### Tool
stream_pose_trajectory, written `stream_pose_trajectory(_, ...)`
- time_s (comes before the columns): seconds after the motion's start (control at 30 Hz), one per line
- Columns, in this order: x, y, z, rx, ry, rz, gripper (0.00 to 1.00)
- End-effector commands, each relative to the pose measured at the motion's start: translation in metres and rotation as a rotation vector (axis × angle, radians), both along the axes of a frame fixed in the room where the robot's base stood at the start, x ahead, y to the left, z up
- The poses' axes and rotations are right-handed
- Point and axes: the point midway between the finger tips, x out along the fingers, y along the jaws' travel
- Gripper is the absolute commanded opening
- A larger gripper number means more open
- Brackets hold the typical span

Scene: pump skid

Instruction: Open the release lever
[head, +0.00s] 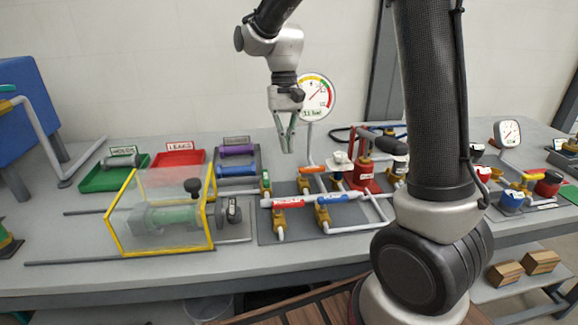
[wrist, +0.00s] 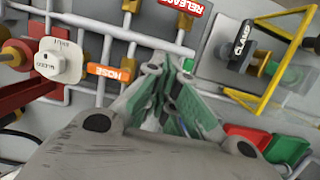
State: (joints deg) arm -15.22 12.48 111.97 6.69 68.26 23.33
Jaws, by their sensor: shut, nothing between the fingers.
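The release lever (head: 289,203) is a red handle lying along the grey pipe, on a brass valve, at the front left of the pump panel. It also shows in the wrist view (wrist: 181,11), cut off by the top edge, with its RELEASE label readable. My gripper (head: 288,150) is shut and empty. It hangs fingers down above the back of the panel, apart from the lever. In the wrist view its green-padded fingers (wrist: 168,65) come together below the lever in the picture.
A blue-handled valve (head: 337,197) stands just right of the lever. Behind are an orange HOSE handle (head: 313,169), a gauge (head: 317,97) and a red hand pump (head: 365,172). A yellow-framed clear guard (head: 107,233) and a black CLAMP part (head: 231,211) stand left.

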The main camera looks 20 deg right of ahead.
Motion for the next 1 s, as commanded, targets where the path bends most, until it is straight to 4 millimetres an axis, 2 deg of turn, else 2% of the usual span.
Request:
stream_pose_trajectory(0.47,-0.024,0.004,-0.091,-0.001,0.005,0.000,0.00)
stream_pose_trajectory(0.7,-0.055,0.011,-0.089,0.000,0.000,0.002,0.00)
stream_pose_trajectory(1.0,-0.062,0.012,-0.089,0.000,0.000,0.000,0.00)
